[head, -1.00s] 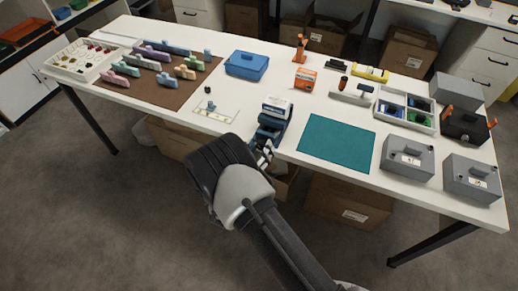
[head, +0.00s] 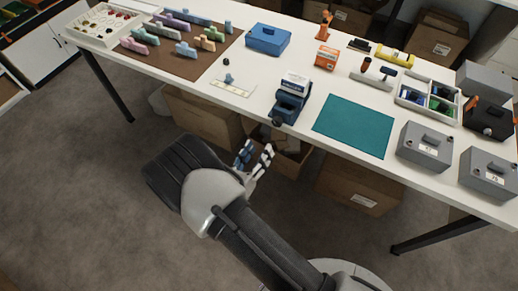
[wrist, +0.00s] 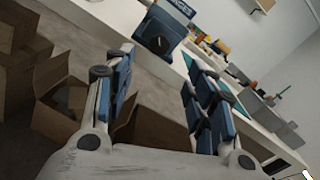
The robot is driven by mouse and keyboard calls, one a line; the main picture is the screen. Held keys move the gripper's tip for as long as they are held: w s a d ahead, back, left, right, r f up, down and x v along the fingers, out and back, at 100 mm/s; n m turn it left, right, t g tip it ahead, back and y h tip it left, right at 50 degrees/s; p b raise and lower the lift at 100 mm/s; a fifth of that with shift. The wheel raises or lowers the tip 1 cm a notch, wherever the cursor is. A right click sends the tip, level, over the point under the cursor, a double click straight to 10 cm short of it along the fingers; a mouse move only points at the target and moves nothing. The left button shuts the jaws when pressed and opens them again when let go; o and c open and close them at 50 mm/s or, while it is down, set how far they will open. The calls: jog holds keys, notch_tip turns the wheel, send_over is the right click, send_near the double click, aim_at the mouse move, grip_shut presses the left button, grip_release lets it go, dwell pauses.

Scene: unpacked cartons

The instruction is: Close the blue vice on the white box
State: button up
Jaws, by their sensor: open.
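The blue vice (head: 288,106) stands at the table's front edge, left of the green mat. The white box (head: 295,83) sits at the top of the vice; whether the jaws touch it I cannot tell. My gripper (head: 256,156) is open and empty, in front of and below the table edge, apart from the vice. In the wrist view the vice (wrist: 160,33) shows beyond and above my open fingers (wrist: 155,85), with the white box (wrist: 183,7) at its top, partly cut off by the frame edge.
The green mat (head: 354,126) lies right of the vice, with grey boxes (head: 425,146) farther right. Open cartons (head: 283,148) stand on the floor under the table. The floor in front is clear.

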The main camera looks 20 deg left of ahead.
jog(key=n+p, duration=0.4)
jog(key=n, duration=2.6)
send_near(276, 124)
jog(key=w+b, duration=0.1)
jog(key=w, duration=0.2)
jog(key=w+b, duration=0.1)
jog(key=w, duration=0.1)
jog(key=w+b, duration=0.2)
jog(key=w, duration=0.1)
jog(key=shift+w+d+r, duration=0.1)
jog(key=shift+w+d, duration=0.2)
jog(key=shift+d, duration=0.1)
jog(key=shift+c, duration=0.3)
jog(key=c, duration=1)
